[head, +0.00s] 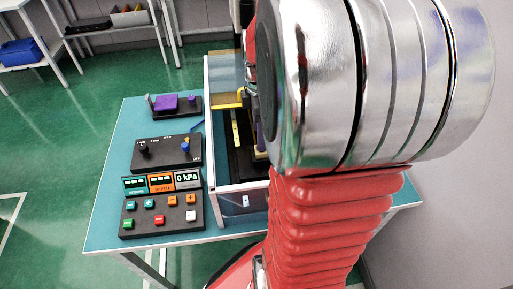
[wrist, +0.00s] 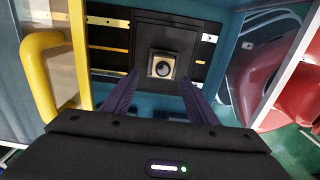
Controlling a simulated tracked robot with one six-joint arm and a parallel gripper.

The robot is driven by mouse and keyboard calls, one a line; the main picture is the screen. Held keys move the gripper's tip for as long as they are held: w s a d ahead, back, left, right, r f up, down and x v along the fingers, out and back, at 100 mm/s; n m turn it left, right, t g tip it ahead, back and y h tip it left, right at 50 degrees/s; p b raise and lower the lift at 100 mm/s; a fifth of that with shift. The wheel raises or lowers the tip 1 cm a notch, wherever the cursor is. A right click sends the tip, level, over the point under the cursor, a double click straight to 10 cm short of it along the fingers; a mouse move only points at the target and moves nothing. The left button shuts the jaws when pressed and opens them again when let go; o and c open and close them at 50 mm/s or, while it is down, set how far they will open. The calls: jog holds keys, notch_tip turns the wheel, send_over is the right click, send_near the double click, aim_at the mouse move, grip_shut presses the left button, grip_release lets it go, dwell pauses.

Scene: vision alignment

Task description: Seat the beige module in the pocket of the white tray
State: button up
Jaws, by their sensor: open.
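The beige module (wrist: 162,66), a small square block with a round black lens-like face, shows in the wrist view on a black plate (wrist: 205,27). My gripper (wrist: 159,77) is open, with its two dark purple fingers pointing toward the module, one on each side in the picture. I cannot tell whether the fingertips are level with it. No contact is visible. I cannot make out the white tray or its pocket in either view. In the head view my own arm hides the module and most of the gripper.
A yellow bar (wrist: 38,75) stands close on the left in the wrist view. A pale-framed enclosure (head: 212,125) surrounds the work area on the teal table (head: 110,190). A button panel (head: 162,214), a 0 kPa display (head: 187,177) and a purple block (head: 166,102) stand left of it.

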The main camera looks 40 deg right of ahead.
jog(key=shift+f, duration=0.15)
jog(key=shift+s+f, duration=0.15)
jog(key=shift+f, duration=2.45)
jog(key=shift+c, duration=0.7)
jog(key=c, duration=1)
jog(key=shift+r, duration=0.1)
notch_tip(320, 180, up, 10)
jog(key=shift+f, duration=0.1)
